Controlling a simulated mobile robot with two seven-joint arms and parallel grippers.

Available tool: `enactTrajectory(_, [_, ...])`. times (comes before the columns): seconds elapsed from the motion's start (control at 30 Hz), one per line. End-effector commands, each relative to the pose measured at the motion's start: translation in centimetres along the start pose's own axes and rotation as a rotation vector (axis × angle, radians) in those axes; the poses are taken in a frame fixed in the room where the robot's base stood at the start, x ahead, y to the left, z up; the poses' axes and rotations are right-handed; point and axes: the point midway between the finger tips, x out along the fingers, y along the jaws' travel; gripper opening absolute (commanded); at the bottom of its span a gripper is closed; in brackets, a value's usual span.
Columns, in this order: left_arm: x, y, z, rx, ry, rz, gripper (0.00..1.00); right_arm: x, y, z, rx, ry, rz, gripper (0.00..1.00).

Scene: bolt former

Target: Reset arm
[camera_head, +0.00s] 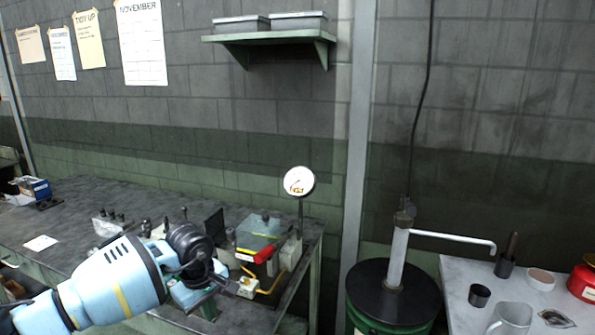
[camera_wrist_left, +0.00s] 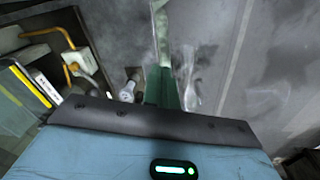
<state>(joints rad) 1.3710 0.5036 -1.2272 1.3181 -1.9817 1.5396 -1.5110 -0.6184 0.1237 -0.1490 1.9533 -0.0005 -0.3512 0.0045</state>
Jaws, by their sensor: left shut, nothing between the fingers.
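My left arm, light blue with a yellow stripe, reaches in from the lower left of the head view. Its dark wrist and left gripper (camera_head: 207,272) are over the right end of the workbench (camera_head: 85,205), beside the small bolt-forming machine (camera_head: 262,235). The gripper is shut with nothing in it; its fingers are hard to make out against the machine. In the left wrist view my own blue housing fills the bottom, with the machine's yellow pipe (camera_wrist_left: 57,32) at upper left. My right gripper is out of view.
A round gauge (camera_head: 299,181) stands at the bench's right end. A black-topped green drum (camera_head: 391,292) with a pump is to the right. Beyond it, a grey table (camera_head: 465,275) carries cups, a mug (camera_head: 511,319) and a red can (camera_head: 583,282). A shelf (camera_head: 270,37) hangs above.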

Motion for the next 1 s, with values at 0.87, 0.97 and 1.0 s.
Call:
enactTrajectory(0.87, [1.2, 1.2, 27.4, -1.548, -1.934, -0.074, 0.00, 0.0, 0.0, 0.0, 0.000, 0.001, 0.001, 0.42])
enactTrajectory(0.97, [2.2, -0.1, 25.7, -1.828, -2.116, -0.190, 0.00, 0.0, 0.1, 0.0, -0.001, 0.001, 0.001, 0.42])
enactTrajectory(1.0, [2.8, -0.9, 24.9, -1.944, -2.183, -0.242, 0.00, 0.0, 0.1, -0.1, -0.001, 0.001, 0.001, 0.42])
